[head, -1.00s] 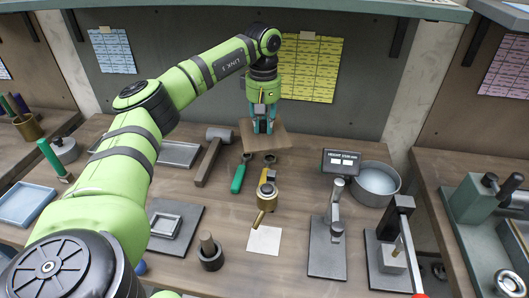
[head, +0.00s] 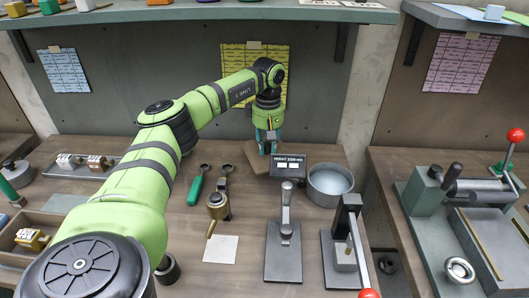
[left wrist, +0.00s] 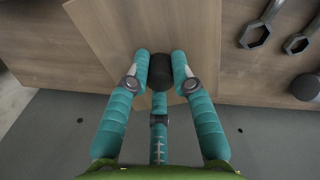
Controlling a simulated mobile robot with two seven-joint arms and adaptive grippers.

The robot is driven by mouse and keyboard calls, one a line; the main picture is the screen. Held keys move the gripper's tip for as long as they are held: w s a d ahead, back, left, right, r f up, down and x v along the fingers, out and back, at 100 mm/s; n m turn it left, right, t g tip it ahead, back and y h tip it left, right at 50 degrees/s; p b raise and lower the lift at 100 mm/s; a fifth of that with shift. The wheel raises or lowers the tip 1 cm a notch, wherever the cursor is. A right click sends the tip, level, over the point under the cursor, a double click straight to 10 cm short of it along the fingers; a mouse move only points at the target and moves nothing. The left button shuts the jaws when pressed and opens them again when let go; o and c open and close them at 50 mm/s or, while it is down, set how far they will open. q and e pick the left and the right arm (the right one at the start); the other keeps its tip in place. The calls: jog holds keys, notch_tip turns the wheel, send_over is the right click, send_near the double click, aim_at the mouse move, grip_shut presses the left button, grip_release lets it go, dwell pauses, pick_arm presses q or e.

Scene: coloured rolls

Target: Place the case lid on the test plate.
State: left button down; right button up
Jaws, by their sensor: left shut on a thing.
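My left gripper (head: 268,145) is at the back of the bench, in front of the grey back wall, fingers pointing down. Its teal fingers (left wrist: 160,88) are shut around a dark round knob (left wrist: 161,70). The knob seems to belong to a flat brown wooden panel (left wrist: 120,30), likely the case lid. In the head view this panel (head: 254,158) shows below the fingers, left of the small dark display, partly covered by it. Whether it touches the bench is unclear. I cannot tell for certain which item is the test plate. My right gripper is not in view.
The dark display (head: 289,165) and a round metal pan (head: 329,185) stand right of the gripper. Nearer are a green-handled wrench (head: 196,187), a brass tool (head: 217,206), a white sheet (head: 220,249) and a lever stand (head: 284,250). A shelf overhangs the back.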

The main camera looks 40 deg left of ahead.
aim_at(268, 156)
pick_arm(q)
notch_tip(268, 156, down, 4)
jog(key=shift+d+r+p, duration=0.1)
jog(key=shift+r+p, duration=0.05)
jog(key=shift+p, duration=0.15)
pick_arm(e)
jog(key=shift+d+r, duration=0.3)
pick_arm(q)
jog(key=shift+f, duration=0.2)
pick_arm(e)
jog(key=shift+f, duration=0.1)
pick_arm(q)
jog(key=c, duration=1.1)
grip_release()
jog(key=shift+o, duration=0.2)
